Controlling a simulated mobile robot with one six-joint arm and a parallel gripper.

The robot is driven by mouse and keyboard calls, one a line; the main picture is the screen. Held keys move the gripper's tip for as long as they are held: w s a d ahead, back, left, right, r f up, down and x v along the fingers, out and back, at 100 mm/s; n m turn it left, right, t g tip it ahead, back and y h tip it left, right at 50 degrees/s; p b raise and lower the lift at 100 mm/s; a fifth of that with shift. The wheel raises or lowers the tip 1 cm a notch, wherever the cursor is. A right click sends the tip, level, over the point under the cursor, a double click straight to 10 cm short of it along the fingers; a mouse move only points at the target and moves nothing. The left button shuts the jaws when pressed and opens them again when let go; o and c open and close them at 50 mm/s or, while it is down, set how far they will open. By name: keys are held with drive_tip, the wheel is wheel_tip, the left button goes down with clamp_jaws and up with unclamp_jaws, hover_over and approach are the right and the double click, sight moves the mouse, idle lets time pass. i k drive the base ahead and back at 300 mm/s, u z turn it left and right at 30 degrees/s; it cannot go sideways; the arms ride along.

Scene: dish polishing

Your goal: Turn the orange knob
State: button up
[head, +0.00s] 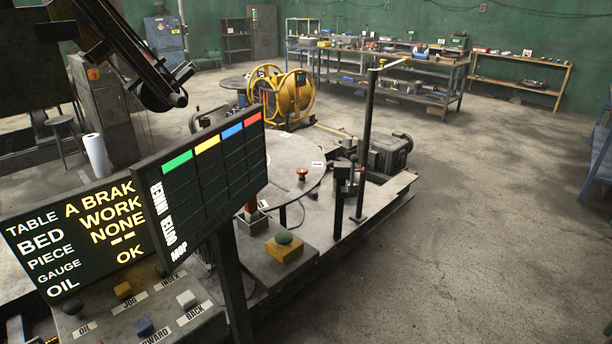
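A small orange-brown knob-like piece (302,174) stands upright on the grey round table (285,160) near the middle of the head view, close to the table's right edge. It is small in the picture, and I cannot tell for sure that it is the orange knob.
Two dark display boards (213,180) block the left foreground, above a panel with yellow, blue and white buttons (187,299). A yellow box with a green button (284,247) sits right of them. A dark jointed structure (150,75) hangs upper left. Floor at right (480,220) is clear.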

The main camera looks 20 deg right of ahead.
sight(301, 171)
drive_tip(key=u, duration=0.3)
drive_tip(key=k, duration=0.35)
drive_tip(key=z, duration=2.25)
drive_tip(key=i, duration=0.6)
drive_tip(key=u, duration=0.45)
drive_tip(key=i, duration=0.75)
drive_tip(key=u, duration=0.85)
drive_tip(key=i, duration=0.55)
drive_tip(key=u, duration=0.2)
